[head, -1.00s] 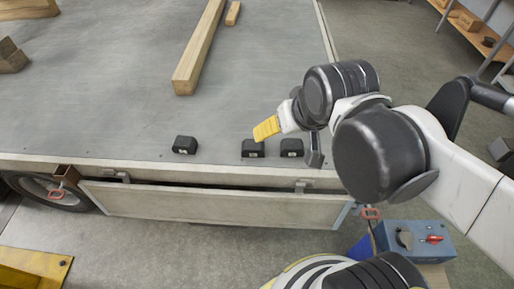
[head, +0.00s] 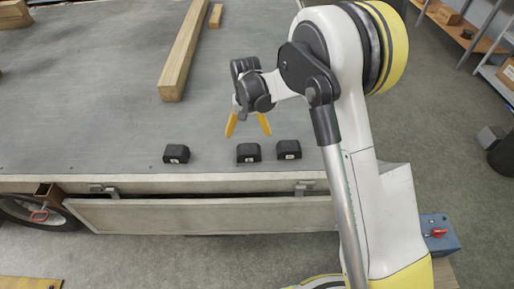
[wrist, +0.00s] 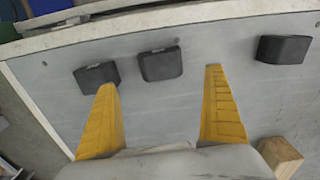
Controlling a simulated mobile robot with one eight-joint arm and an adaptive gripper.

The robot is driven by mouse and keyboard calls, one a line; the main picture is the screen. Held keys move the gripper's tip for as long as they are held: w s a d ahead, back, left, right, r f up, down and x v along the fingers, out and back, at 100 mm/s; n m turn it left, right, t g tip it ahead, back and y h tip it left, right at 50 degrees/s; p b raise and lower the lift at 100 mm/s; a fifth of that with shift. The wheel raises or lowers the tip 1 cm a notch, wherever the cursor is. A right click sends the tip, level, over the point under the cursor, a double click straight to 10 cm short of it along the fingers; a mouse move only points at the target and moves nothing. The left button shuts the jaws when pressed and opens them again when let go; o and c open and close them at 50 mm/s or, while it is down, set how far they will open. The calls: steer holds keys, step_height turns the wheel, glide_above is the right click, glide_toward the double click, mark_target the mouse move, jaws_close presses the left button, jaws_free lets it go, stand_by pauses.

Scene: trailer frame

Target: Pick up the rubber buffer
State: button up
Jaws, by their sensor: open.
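Three black rubber buffers lie in a row near the front edge of the grey trailer deck (head: 100,110): a left one (head: 176,154), a middle one (head: 249,152) and a right one (head: 289,149). In the wrist view the middle buffer (wrist: 160,64) shows between and beyond the yellow fingers. The right buffer (wrist: 96,75) is at the left fingertip and the left buffer (wrist: 283,49) stands apart at the far right. My gripper (head: 248,134) is open and empty, pointing down just behind the middle buffer. I cannot tell its exact height.
A long wooden beam (head: 187,50) lies on the deck behind, with a small wood piece (head: 216,15) near it. A side board (head: 200,216) hangs below the deck's front edge. A blue control box (head: 438,236) stands at right. The deck's left part is largely clear.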

mark_target(249, 150)
step_height(249, 150, down, 7)
steer(key=shift+w+b, duration=0.15)
steer(key=shift+b, duration=0.95)
step_height(249, 150, down, 5)
steer(key=b, duration=0.3)
steer(key=shift+f, duration=0.1)
steer(key=c, duration=1.3)
